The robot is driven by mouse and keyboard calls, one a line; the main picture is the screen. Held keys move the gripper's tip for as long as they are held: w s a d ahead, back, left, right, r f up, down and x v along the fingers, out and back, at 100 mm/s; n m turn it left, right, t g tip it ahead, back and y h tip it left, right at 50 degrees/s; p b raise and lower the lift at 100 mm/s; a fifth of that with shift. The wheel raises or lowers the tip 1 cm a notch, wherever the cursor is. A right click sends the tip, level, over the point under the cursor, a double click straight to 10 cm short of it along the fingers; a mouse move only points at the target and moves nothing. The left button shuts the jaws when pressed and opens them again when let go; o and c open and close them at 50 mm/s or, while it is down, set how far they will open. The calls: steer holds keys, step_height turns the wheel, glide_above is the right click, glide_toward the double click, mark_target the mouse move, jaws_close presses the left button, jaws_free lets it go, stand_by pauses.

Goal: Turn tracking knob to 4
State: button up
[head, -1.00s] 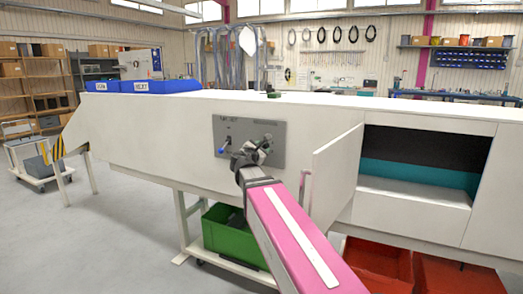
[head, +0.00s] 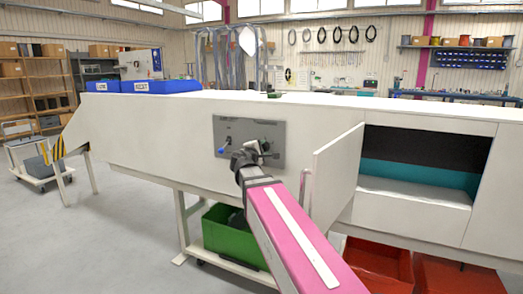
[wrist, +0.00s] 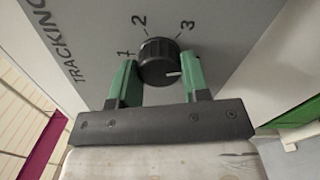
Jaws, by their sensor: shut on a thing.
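The tracking knob (wrist: 158,58) is round, black and ribbed, on a grey panel (wrist: 93,20) marked TRACKING. In the wrist view its white pointer line points to the picture's right, past the 3, toward the right finger. The marks 1, 2 and 3 show around it; no 4 is visible, and the right finger covers part of the panel there. My gripper (wrist: 158,77) has its green fingers on both sides of the knob, shut on it. In the head view my gripper (head: 263,149) is at the right part of the panel (head: 230,126), largely hiding the knob.
A blue-tipped lever (head: 222,149) sits on the panel left of my gripper. An open cabinet door (head: 335,175) stands out just right of the panel. Below are a green bin (head: 226,240) and red bins (head: 380,262).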

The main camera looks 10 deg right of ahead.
steer(key=shift+m, duration=1.5)
steer(key=o, duration=0.9)
steer(key=v, duration=1)
steer(key=shift+s+a, duration=0.2)
steer(key=shift+s, duration=0.15)
